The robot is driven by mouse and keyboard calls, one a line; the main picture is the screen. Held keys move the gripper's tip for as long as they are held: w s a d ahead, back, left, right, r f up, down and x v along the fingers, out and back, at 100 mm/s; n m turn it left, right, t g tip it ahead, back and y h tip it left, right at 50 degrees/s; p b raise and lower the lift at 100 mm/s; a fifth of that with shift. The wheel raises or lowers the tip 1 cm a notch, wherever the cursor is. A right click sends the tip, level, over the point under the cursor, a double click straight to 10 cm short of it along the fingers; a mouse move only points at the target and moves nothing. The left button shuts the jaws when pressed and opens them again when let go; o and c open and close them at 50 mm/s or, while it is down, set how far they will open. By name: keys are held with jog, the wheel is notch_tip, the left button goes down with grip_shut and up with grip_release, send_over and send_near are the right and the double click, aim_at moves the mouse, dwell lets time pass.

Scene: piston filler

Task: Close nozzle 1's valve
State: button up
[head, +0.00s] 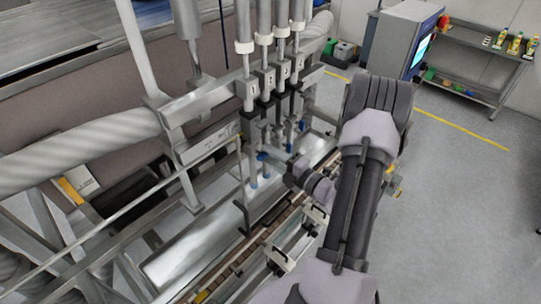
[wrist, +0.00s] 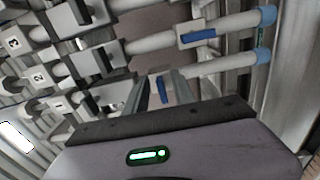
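Nozzle 1 (head: 252,140) is a grey upright tube with a blue tip, the nearest of the row. In the wrist view it runs sideways from the block labelled 1 (wrist: 59,105) to its blue tip (wrist: 262,57). Its blue valve handle (wrist: 163,90) lies across the tube; the blue also shows in the head view (head: 262,156). My gripper (wrist: 163,84) faces the handle, with one grey finger on each side of it. The fingers look apart, with gaps beside the handle. In the head view my gripper (head: 287,172) is partly hidden behind its own wrist.
Nozzle 2's blue handle (wrist: 198,36) lies along its tube, close beside nozzle 1. Further nozzles stand close behind. A conveyor rail (head: 240,262) runs below the nozzles. Open floor (head: 455,200) lies to the right, with a shelf (head: 480,65) at the back.

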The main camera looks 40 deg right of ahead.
jog(key=s+d+b, duration=0.1)
jog(key=s+b, duration=0.2)
jog(key=s, duration=1.4)
jog(key=shift+s+d+b, duration=0.2)
jog(key=shift+b, duration=0.1)
